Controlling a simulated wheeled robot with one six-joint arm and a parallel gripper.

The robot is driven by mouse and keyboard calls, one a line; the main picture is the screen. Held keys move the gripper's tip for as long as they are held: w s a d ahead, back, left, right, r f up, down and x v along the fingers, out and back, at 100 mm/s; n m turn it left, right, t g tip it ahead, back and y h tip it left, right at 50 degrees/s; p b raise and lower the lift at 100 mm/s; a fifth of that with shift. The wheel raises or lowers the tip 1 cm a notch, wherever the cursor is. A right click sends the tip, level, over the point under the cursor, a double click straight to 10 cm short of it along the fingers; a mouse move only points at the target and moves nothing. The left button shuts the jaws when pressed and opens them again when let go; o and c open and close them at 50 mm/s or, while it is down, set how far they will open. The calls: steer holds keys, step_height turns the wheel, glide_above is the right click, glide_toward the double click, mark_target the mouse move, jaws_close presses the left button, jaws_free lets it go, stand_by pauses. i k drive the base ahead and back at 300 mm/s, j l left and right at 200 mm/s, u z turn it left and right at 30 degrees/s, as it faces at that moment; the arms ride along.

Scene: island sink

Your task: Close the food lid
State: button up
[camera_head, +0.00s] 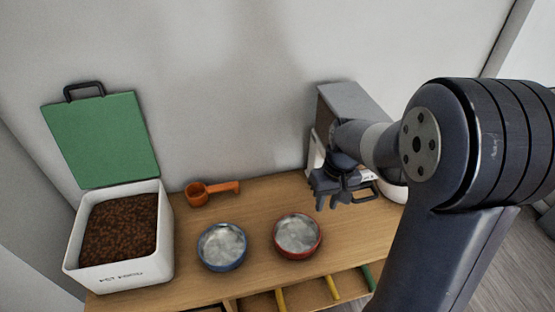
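The green food lid (100,140) stands raised at the back of the white food box (120,278), leaning slightly back against the wall side. It has a black handle on its top edge. The box at the left end of the table is full of brown kibble (118,228). My gripper (334,202) is at the right side of the table, well apart from the lid, pointing down in front of a grey and white box. Its fingers look apart with nothing between them.
On the wooden table (262,193) are an orange scoop (210,192), a blue bowl (222,247) and a red bowl (297,236). A grey and white box (352,102) stands at the back right, with a white bowl (393,190) partly hidden by my arm. A wall runs behind.

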mark_target(104, 140)
steer(key=k, duration=0.1)
steer(key=i+u, duration=0.1)
steer(key=u, duration=1.55)
steer(key=i+u, duration=0.35)
steer(key=k+l, duration=0.05)
steer(key=k, duration=0.05)
